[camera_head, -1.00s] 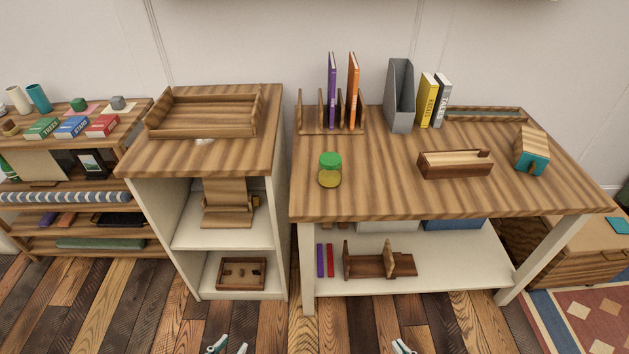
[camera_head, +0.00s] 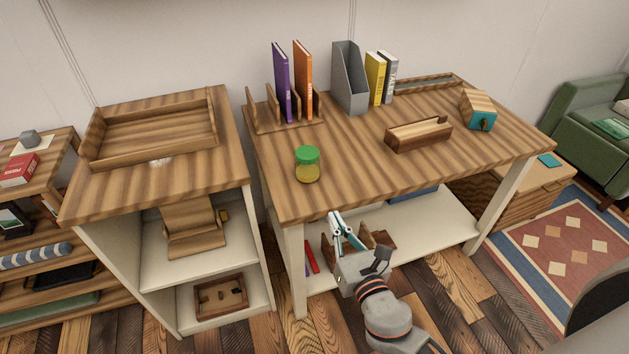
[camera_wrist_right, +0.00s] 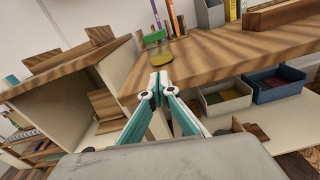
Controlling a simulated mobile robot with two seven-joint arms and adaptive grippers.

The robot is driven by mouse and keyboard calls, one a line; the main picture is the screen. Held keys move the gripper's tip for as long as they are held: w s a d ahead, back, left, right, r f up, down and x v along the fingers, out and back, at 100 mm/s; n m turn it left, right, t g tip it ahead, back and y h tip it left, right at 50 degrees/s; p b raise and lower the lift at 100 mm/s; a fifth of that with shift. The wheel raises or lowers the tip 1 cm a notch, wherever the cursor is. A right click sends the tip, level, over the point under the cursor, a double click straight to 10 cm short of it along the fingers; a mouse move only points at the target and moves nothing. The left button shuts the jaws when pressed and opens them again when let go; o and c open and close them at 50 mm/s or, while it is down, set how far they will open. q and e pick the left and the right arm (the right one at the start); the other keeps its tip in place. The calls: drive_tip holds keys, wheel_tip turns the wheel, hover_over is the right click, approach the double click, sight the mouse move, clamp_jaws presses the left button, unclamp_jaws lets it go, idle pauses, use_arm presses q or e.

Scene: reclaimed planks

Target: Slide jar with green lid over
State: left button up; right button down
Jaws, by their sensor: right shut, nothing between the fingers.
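The jar with the green lid (camera_head: 307,164) stands upright near the front left of the wooden table (camera_head: 350,178). Its body is yellowish. In the right wrist view the jar (camera_wrist_right: 157,52) shows beyond my fingertips. My right gripper (camera_head: 335,216) is shut and empty, in front of the table's front edge and apart from the jar. Its fingers (camera_wrist_right: 160,84) meet in the right wrist view. My left gripper is not in view.
A wooden rack (camera_head: 266,125) with purple and orange books stands behind the jar. A grey file holder (camera_head: 348,80), more books and a wooden box (camera_head: 417,139) stand farther right. A cabinet with a wooden tray (camera_head: 152,150) is left. Tabletop around the jar is clear.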

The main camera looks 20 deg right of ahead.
drive_tip(key=n, duration=0.1)
approach(311, 172)
drive_tip(key=w, duration=0.5)
drive_tip(key=shift+w+f, duration=0.1)
drive_tip(key=shift+w, duration=0.75)
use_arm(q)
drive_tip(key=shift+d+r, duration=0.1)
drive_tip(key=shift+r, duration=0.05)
